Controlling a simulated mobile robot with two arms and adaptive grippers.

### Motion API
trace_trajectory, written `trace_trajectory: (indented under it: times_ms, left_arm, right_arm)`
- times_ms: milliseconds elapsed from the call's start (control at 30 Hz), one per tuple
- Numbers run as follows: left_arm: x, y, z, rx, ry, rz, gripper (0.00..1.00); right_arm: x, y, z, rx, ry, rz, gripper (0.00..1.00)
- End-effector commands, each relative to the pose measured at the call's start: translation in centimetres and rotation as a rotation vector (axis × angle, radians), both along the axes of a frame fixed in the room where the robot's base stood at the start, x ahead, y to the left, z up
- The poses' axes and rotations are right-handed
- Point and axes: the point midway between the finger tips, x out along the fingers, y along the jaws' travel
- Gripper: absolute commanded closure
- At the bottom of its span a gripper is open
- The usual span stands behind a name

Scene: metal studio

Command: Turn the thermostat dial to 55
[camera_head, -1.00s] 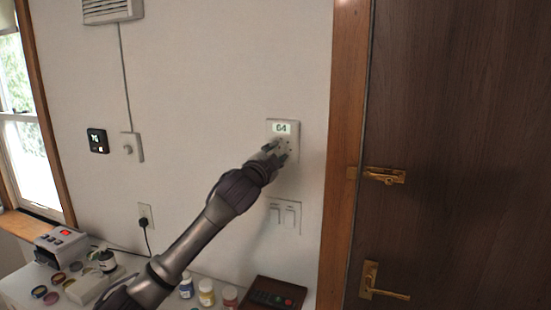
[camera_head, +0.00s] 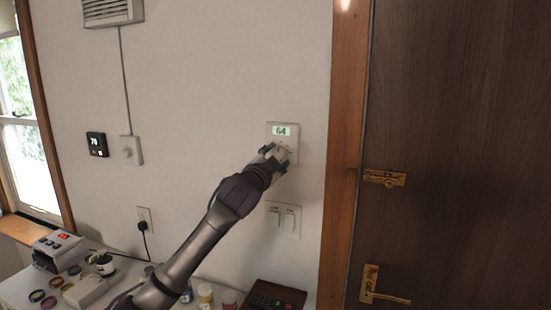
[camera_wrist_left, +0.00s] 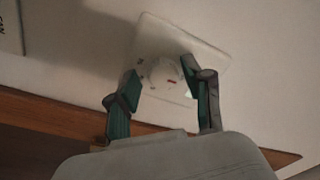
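The thermostat is a white wall plate (camera_head: 295,129) with a lit display (camera_head: 282,131) reading 64, left of the door frame. Its round white dial (camera_wrist_left: 165,73) shows in the wrist view, with a small red mark and marks around it on the plate. My left gripper (camera_head: 277,151) is at the lower part of the plate and hides much of the dial in the head view. In the left wrist view the gripper (camera_wrist_left: 161,83) is open, its two fingertips on either side of the dial, with apparent gaps. My right gripper is not in view.
Light switches (camera_head: 283,217) sit below the thermostat. A black display unit (camera_head: 97,144) and a white knob box (camera_head: 131,149) are on the wall at left. A table below holds bottles (camera_head: 206,295) and a dark tray (camera_head: 278,292). The brown door (camera_head: 460,120) is at right.

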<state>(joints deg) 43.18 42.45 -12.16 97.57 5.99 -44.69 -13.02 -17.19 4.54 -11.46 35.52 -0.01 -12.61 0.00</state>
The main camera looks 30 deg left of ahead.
Motion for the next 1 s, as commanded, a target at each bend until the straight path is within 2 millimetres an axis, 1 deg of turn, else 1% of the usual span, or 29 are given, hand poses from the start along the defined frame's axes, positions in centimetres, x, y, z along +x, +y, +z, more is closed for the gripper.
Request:
trace_trajectory:
  times_ms: [300, 433, 567, 800, 900, 1000]
  left_arm:
    - [-0.1, 0.0, 0.2, 0.001, -0.003, 0.001, 0.42]
    - [-1.0, -0.2, 0.1, 0.002, -0.003, 0.001, 0.42]
    - [-3.1, -0.8, -0.2, 0.005, -0.003, -0.001, 0.42]
    - [-8.2, -1.9, -0.7, 0.003, -0.001, -0.001, 0.42]
    - [-9.8, -2.3, -0.9, 0.002, -0.001, -0.001, 0.42]
    - [-10.9, -2.5, -1.0, 0.002, 0.0, -0.001, 0.42]
  right_arm:
    - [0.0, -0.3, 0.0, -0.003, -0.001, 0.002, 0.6]
    - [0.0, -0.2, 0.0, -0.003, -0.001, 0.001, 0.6]
    - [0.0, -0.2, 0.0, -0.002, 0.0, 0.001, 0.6]
    - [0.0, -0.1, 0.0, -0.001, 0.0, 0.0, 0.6]
    - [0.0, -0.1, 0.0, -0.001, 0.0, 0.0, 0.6]
    - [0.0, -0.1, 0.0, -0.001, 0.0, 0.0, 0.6]
